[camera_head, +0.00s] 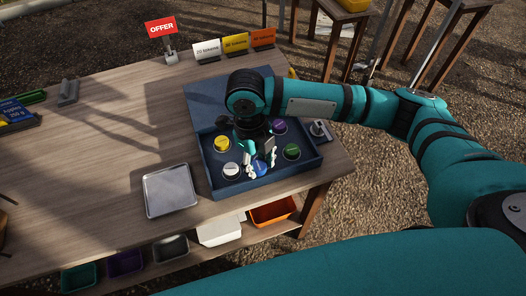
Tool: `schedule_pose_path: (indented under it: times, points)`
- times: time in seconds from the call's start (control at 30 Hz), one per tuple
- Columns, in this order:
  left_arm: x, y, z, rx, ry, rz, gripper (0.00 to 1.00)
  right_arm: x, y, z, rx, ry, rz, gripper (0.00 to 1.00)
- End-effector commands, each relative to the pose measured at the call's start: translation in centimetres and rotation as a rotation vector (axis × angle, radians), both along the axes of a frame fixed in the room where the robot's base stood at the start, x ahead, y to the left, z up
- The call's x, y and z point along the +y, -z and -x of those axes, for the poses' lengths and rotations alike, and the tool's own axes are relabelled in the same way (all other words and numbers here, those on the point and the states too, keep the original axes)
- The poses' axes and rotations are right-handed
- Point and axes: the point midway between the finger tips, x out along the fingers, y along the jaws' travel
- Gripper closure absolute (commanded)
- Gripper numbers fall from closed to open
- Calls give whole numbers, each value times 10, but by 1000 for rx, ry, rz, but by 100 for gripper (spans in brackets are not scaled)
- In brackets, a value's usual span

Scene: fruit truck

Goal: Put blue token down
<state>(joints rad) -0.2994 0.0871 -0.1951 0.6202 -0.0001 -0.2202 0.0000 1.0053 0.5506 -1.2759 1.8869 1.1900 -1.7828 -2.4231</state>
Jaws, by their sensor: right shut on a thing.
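The blue token (259,167) is in the open dark blue box (218,190) near the table's right front corner, between the white and green tokens. My right gripper (261,173) reaches down into the box from above and is shut on the blue token. Whether the token touches the box floor I cannot tell. A white token (231,170), a yellow token (222,144), a purple token (280,127) and a green token (291,151) lie around it in the box. My left gripper is not in view.
An empty metal tray (170,191) lies left of the box. A small grey stamp-like object (319,131) stands right of it. The OFFER sign (160,27) and price cards (207,49) stand at the back edge. The table's middle left is clear.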

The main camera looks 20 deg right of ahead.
Motion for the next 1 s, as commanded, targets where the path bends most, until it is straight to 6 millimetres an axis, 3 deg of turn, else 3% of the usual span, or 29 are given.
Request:
schedule_pose_path:
  times: [0.1, 0.27, 0.37, 0.63, 0.97, 1.0]
  points:
    - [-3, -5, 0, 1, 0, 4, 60, -14, 1, -23, 0, 5, 2, 83]
    - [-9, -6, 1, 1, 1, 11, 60, -22, 4, -38, 0, 1, -1, 83]
    - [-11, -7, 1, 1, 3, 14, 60, -23, 7, -40, 1, 0, 0, 83]
    - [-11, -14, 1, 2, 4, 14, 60, -23, 38, -39, 1, -1, 0, 83]
    - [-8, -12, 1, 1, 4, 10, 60, -23, 43, -39, 0, -2, 0, 83]
    - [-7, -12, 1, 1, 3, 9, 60, -23, 43, -39, 0, -2, 0, 62]
